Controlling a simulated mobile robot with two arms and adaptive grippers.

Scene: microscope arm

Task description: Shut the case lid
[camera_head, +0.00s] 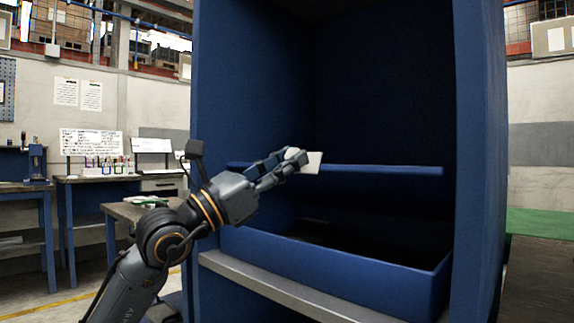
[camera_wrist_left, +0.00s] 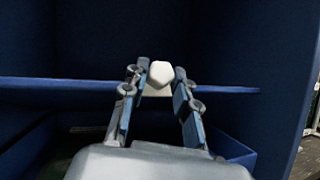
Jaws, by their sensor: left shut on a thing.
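The blue case (camera_head: 340,277) is an open-topped box on a grey ledge inside a large blue cabinet. Its blue lid (camera_head: 385,172) shows almost edge-on as a thin horizontal panel above the box. A dark gap separates the lid's front edge from the box rim. A white tab with a rounded knob (camera_head: 312,163) sits at the lid's front edge. My left gripper (camera_head: 286,163) is shut on this knob, which also shows between the fingers in the left wrist view (camera_wrist_left: 158,73). The fingers partly hide the tab. My right gripper is not in view.
The cabinet's side walls (camera_head: 480,160) rise close on both sides of the case. A grey ledge (camera_head: 270,287) runs along the case's front. Workbenches (camera_head: 95,180) stand at the left, away from the cabinet. The space above the lid is empty.

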